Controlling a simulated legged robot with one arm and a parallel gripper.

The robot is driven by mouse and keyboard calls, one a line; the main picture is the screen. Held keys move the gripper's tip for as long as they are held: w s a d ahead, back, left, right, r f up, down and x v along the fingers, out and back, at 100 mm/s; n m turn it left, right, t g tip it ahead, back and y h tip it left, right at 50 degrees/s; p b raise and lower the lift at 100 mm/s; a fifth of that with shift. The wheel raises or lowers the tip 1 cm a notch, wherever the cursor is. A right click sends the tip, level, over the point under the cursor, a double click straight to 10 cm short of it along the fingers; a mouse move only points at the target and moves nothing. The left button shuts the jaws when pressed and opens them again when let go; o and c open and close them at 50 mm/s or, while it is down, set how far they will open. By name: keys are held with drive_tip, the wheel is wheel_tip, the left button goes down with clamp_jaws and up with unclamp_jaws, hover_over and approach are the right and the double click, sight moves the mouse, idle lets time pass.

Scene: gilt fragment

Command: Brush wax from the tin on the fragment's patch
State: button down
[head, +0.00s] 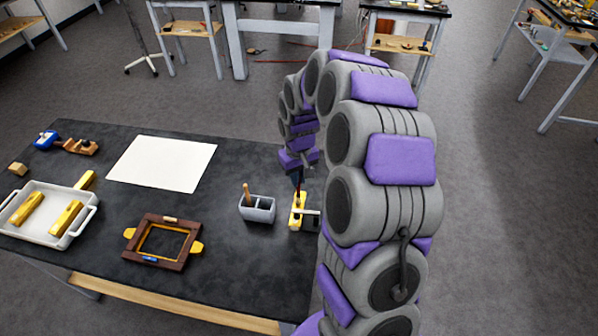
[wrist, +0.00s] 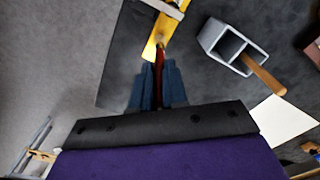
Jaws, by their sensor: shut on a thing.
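My gripper (head: 297,177) is over the table's right end, pointing down, shut on a slim dark-red handle (head: 298,191), seemingly the brush. In the wrist view, the blue-grey fingers (wrist: 157,86) close around this handle (wrist: 158,64). Its far end meets or overlaps a yellow gilt piece (wrist: 160,32); I cannot tell whether they touch. In the head view, this gilt piece (head: 296,214), perhaps the fragment, lies right of the grey holder with a pale bar across it. Its patch is not distinguishable, and I cannot pick out a wax tin.
A grey two-compartment holder (head: 258,210) with a wooden stick stands close left of my gripper. A brown frame (head: 163,224) with yellow tabs, a white sheet (head: 162,163) and a white tray (head: 54,236) with gold bars lie farther left. The table's right edge is near.

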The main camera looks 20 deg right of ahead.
drive_tip(key=shift+s+a, duration=0.1)
drive_tip(key=shift+s, duration=0.05)
drive_tip(key=shift+p, duration=0.7)
drive_tip(key=shift+w+d+p, duration=0.25)
drive_tip(key=shift+w+d, duration=0.15)
drive_tip(key=shift+w, duration=0.25)
drive_tip(key=shift+w+d+p, duration=0.2)
drive_tip(key=shift+w+d, duration=0.2)
drive_tip(key=shift+w, duration=0.2)
idle(0.7)
